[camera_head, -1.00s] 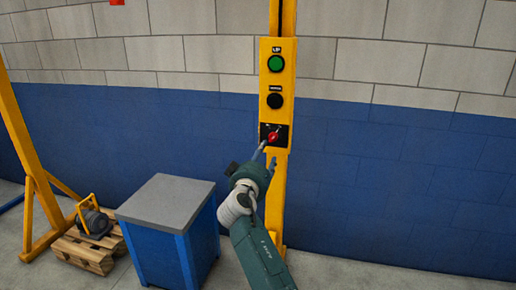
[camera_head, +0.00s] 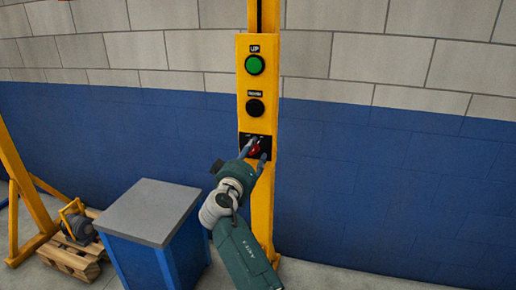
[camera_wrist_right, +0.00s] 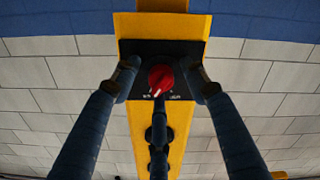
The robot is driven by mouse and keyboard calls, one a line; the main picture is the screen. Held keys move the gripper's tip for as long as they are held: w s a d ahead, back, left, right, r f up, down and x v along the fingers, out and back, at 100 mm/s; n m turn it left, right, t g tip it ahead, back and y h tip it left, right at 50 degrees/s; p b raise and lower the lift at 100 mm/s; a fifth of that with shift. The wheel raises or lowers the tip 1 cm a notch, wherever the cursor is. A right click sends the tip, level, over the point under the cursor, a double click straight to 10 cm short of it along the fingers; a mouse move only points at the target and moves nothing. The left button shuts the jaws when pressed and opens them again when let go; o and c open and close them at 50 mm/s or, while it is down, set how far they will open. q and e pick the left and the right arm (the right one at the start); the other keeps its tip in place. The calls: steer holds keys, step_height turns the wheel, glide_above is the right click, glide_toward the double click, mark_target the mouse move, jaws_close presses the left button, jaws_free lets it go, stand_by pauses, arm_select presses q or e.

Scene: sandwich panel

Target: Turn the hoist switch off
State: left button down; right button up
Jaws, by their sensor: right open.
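The hoist switch is a red rotary knob (camera_head: 255,149) on a black plate low on the yellow control panel (camera_head: 242,85). It also shows in the right wrist view (camera_wrist_right: 161,78), with a pale pointer mark at its lower edge and small white lettering, too small to read, beside it. My right gripper (camera_head: 255,153) is open at the switch. In the right wrist view its fingers (camera_wrist_right: 164,82) stand on either side of the knob with gaps, and a dark middle finger reaches toward the knob. Contact cannot be told. My left gripper is out of view.
A green UP button (camera_head: 255,65) and a black button (camera_head: 255,107) sit above the switch. A blue cabinet with a grey top (camera_head: 150,211) stands left of the post. A motor on a wooden pallet (camera_head: 72,262) lies farther left. The wall right of the post is clear.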

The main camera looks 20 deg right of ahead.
steer(key=shift+s+a+r, duration=0.1)
steer(key=shift+a, duration=0.05)
steer(key=shift+c, duration=0.5)
jaws_close()
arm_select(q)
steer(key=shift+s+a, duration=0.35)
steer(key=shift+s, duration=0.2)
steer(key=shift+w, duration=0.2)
arm_select(e)
steer(key=shift+n, duration=0.3)
steer(key=n, duration=0.3)
steer(key=shift+n+p, duration=0.3)
steer(key=shift+p, duration=0.05)
steer(key=n+p, duration=0.1)
steer(key=n, duration=0.2)
steer(key=shift+n, duration=0.3)
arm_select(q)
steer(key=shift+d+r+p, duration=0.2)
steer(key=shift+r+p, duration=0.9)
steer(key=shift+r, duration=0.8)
arm_select(e)
steer(key=shift+n, duration=2)
